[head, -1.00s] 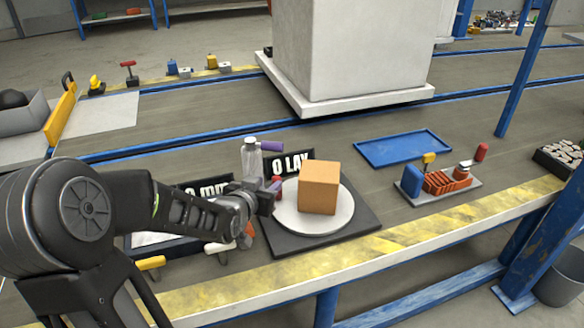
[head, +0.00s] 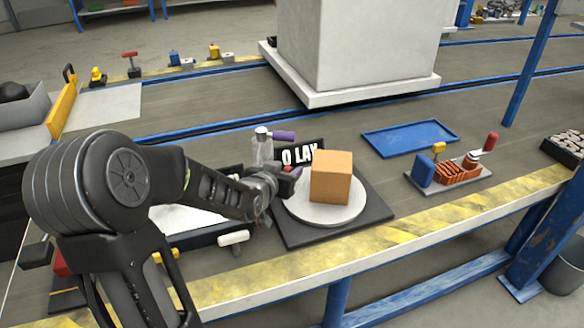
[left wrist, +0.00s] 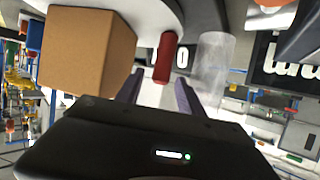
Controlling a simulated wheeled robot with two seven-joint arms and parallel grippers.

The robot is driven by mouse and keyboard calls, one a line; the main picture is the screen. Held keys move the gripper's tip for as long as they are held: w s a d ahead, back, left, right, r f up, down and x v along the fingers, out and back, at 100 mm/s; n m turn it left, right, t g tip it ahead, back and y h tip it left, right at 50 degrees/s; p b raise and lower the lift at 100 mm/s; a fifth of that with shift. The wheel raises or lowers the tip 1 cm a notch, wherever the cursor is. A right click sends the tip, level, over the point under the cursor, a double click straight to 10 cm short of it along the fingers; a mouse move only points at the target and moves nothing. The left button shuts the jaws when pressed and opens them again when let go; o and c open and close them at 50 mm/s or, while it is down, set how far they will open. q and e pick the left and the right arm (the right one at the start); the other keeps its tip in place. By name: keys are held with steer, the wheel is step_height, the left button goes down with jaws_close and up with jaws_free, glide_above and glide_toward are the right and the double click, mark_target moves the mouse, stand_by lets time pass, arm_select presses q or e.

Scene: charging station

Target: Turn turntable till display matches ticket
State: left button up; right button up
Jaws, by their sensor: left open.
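The turntable is a white disc (head: 318,213) on a dark square base (head: 372,214), with an orange-brown box (head: 331,178) on it. My left gripper (head: 287,174) is open at the disc's left rim. In the left wrist view, a red upright peg (left wrist: 165,58) stands in front of the open fingers (left wrist: 158,92), with the box (left wrist: 88,52) to its left. I cannot tell whether the fingers touch the peg. A black sign with white letters (head: 300,156) stands behind the disc, partly hidden. I cannot make out a ticket. My right gripper is out of view.
A clear bottle (head: 262,150) stands close behind my left gripper. A blue tray (head: 408,139) and a small board with parts (head: 448,178) lie to the right. A large pale block (head: 355,50) stands behind. The striped front edge (head: 400,235) is clear.

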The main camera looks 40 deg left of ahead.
arm_select(q)
steer(key=shift+b+x, duration=0.35)
steer(key=shift+x, duration=2)
steer(key=shift+c, duration=0.4)
jaws_close()
